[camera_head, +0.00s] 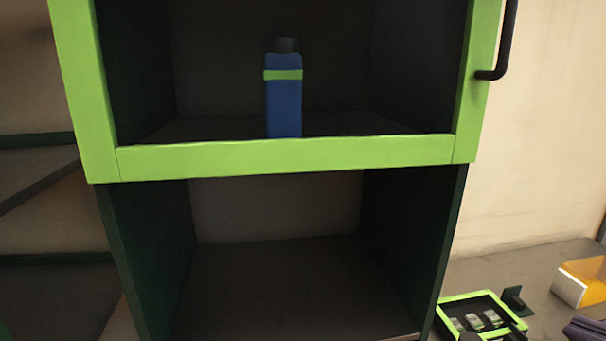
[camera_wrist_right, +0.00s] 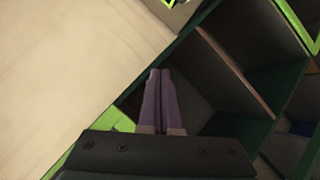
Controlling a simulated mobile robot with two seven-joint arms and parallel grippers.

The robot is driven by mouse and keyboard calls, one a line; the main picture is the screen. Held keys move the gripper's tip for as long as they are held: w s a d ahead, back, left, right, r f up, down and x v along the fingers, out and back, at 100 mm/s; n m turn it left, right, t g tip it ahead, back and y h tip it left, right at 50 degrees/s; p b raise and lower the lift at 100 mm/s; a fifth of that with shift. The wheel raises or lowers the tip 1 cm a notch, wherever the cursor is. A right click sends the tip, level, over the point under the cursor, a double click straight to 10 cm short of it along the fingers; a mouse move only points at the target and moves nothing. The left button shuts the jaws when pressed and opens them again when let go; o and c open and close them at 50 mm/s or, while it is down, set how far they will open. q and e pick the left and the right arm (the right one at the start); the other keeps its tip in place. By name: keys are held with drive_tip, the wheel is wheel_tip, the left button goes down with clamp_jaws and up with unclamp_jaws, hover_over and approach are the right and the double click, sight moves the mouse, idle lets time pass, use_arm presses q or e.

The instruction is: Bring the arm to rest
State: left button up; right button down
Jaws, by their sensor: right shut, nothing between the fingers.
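My right gripper (camera_head: 582,328) shows only in part at the lower right corner of the head view, beside the cabinet and cut off by the picture edge. In the right wrist view its two purple fingers (camera_wrist_right: 160,90) lie side by side, shut with nothing between them. They point toward the dark green cabinet compartments (camera_wrist_right: 215,95). I cannot tell how far the fingertips are from the cabinet. My left gripper is in neither view.
A cabinet with a bright green frame (camera_head: 290,155) fills the middle; a blue bottle (camera_head: 284,105) stands upright in its upper compartment. The lower compartment (camera_head: 280,290) looks empty. A green-rimmed tray (camera_head: 470,299) with small items and a yellow-and-white object (camera_head: 580,282) lie at right.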

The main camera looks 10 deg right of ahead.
drive_tip(key=s+a+f+m+g+y, duration=0.35)
drive_tip(key=s+a+f+g, duration=0.2)
drive_tip(key=s+a, duration=0.5)
wheel_tip(320, 180, up, 14)
drive_tip(key=s+a+g+p, duration=0.1)
drive_tip(key=s+g+p, duration=0.1)
drive_tip(key=p, duration=1.2)
drive_tip(key=shift+m, duration=0.25)
